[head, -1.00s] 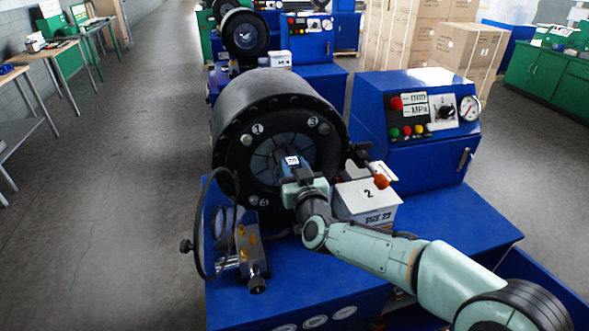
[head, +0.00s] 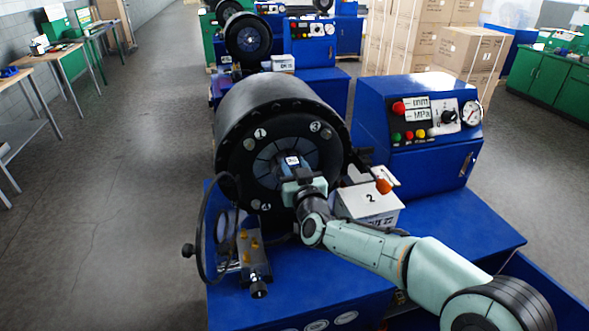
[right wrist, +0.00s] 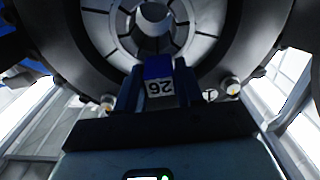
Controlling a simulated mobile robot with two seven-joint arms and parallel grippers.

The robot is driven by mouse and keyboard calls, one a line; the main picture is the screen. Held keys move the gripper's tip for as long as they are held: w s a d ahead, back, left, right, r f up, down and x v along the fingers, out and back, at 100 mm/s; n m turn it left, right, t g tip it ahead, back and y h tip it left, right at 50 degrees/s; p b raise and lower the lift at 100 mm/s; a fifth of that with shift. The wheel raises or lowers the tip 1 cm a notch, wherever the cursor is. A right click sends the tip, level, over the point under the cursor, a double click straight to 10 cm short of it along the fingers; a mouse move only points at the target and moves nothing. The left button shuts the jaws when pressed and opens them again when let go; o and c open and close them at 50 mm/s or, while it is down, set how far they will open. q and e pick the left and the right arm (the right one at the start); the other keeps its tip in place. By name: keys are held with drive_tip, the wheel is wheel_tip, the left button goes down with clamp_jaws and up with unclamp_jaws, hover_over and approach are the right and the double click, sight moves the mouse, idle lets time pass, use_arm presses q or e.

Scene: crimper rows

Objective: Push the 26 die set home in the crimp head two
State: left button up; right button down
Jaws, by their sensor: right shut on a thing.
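My right gripper (head: 298,174) is at the front face of the black round crimp head (head: 236,150) on the nearest blue machine. It is shut on the 26 die set (head: 292,161), a small blue block with a white label. In the right wrist view the die set (right wrist: 158,86) sits between the fingers, its 26 label upside down. Ahead of it is the ring of grey dies around the centre opening (right wrist: 152,22). In the head view the die set overlaps the opening; how deep it sits is hidden by the gripper. My left gripper is not in view.
A white box marked 2 (head: 372,203) stands right of the head, beside an orange-knobbed lever (head: 384,186). A brass-fitted valve block (head: 252,255) with a looped hose is at front left. The control cabinet (head: 420,145) stands to the right. The floor at left is clear.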

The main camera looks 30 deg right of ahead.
sight(290, 157)
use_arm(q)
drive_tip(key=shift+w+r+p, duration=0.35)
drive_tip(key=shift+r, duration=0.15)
use_arm(e)
drive_tip(key=shift+r+x, duration=0.2)
drive_tip(key=shift+x, duration=0.75)
drive_tip(key=shift+r+x, duration=0.2)
drive_tip(key=shift+x, duration=0.7)
drive_tip(key=c, duration=0.6)
unclamp_jaws()
drive_tip(key=shift+c, duration=0.2)
drive_tip(key=shift+s+f, duration=0.1)
drive_tip(key=shift+f, duration=0.45)
use_arm(q)
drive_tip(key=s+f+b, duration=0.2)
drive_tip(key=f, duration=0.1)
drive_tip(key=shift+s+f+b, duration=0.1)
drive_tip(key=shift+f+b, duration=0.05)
drive_tip(key=shift+b, duration=0.15)
use_arm(e)
drive_tip(key=v, duration=1.3)
drive_tip(key=shift+s+r, duration=0.15)
drive_tip(key=shift+r, duration=0.15)
drive_tip(key=shift+a, duration=0.1)
